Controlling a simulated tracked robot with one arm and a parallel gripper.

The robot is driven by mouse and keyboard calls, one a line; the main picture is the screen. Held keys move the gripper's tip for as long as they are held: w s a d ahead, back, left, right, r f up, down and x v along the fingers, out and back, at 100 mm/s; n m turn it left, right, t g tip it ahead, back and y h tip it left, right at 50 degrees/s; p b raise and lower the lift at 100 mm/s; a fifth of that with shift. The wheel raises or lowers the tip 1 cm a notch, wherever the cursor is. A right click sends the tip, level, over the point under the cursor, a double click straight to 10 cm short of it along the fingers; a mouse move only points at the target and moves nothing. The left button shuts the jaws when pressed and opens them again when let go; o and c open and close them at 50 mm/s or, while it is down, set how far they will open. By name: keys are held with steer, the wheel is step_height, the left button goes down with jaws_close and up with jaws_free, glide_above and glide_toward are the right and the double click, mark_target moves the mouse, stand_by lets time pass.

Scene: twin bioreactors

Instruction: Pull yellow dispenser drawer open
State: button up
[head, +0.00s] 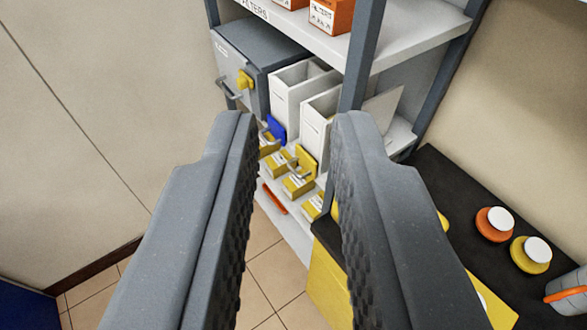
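My gripper (293,122) is open, its two dark grey fingers reaching up the middle of the head view with nothing between them. Beyond the gap, small yellow-fronted bins (299,184) with labels sit on the lower shelf, apart from the fingers. A grey box (247,52) on the shelf at upper left has a yellow knob (244,80) and a bar handle (226,88). A yellow panel (330,284) shows below the black counter, partly hidden by the right finger. I cannot tell which of these is the dispenser drawer.
White open boxes (295,95) stand on a shelving rack with a grey upright (360,55). Orange boxes (330,16) sit above. A black counter (480,190) at right holds white-capped orange (494,226) and yellow (530,256) containers. Tiled floor (272,262) is clear between the fingers.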

mark_target(294, 169)
steer(key=w+a+f+n+b, duration=0.2)
steer(key=w+f+n, duration=0.1)
steer(key=w+f, duration=0.75)
steer(key=w+a+f+n+b, duration=0.2)
steer(key=w+a+f+n, duration=0.1)
steer(key=w+f, duration=0.8)
steer(key=w+d+f+n+t+h+b, duration=0.2)
steer(key=f+n, duration=0.4)
steer(key=f, duration=1)
steer(key=w+d+f+n+t+h+b, duration=0.15)
steer(key=f+n, duration=0.45)
steer(key=f, duration=1)
steer(key=shift+y, duration=0.25)
steer(key=shift+w+d+r+b, duration=0.3)
steer(key=shift+w+b, duration=0.2)
steer(key=shift+w, duration=1.8)
steer(key=shift+w+d+r+b, duration=0.25)
steer(key=shift+w+b, duration=0.25)
steer(key=shift+w, duration=1.85)
steer(key=shift+w+d+r+b, duration=0.3)
steer(key=shift+w+b, duration=0.2)
steer(key=shift+w, duration=1.8)
jaws_close()
